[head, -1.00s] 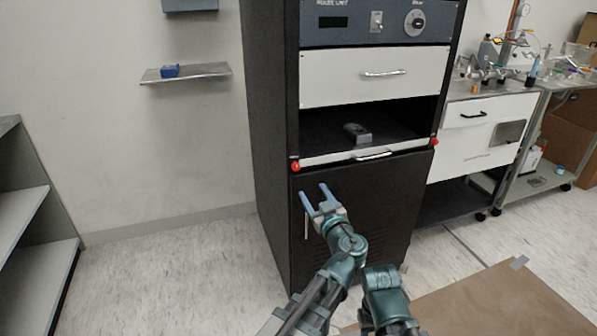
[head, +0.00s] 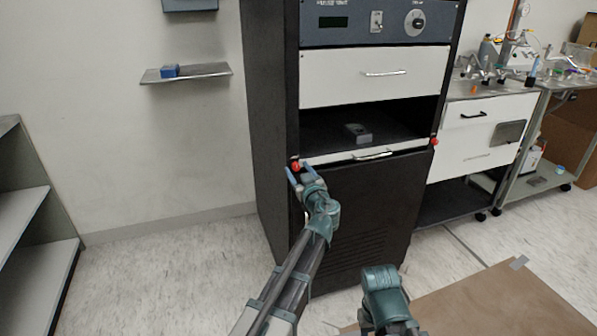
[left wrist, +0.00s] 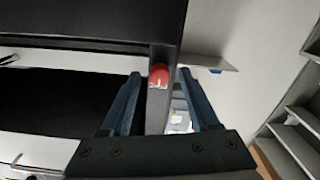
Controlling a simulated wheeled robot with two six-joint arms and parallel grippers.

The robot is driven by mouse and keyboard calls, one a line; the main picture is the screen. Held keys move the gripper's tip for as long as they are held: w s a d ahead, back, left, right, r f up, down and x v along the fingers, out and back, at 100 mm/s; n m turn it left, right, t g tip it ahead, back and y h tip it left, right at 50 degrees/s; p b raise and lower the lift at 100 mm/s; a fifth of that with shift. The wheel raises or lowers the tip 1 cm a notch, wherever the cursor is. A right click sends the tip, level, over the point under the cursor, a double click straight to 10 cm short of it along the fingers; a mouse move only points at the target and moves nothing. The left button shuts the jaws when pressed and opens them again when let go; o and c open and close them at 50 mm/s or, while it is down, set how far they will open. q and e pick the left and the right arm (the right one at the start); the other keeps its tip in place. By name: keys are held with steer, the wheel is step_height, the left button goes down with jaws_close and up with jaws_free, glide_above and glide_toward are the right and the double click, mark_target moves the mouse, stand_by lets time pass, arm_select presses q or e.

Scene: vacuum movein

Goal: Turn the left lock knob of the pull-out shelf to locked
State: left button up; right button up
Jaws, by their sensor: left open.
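The left lock knob (head: 296,165) is a small red knob at the left end of the pull-out shelf (head: 335,158), on the black cabinet's front. In the left wrist view the red knob (left wrist: 158,75) shows between and beyond the two fingertips. My left gripper (head: 297,171) is open around or just in front of the knob; contact cannot be told. The left gripper's fingers also show in the left wrist view (left wrist: 162,90). The right lock knob (head: 434,141) is red, at the shelf's other end. My right arm shows low in the head view, its fingers not visible.
A grey device (head: 358,133) lies in the open bay above the shelf front. A white drawer (head: 375,76) is above it. A wall shelf (head: 190,74) with a blue box (head: 170,71) hangs at left. The floor left of the cabinet is clear.

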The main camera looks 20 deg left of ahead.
arm_select(q)
jaws_close()
stand_by(0.3)
steer(key=m, duration=0.4)
steer(key=shift+m, duration=0.3)
steer(key=m, duration=0.9)
steer(key=shift+m, duration=2.1)
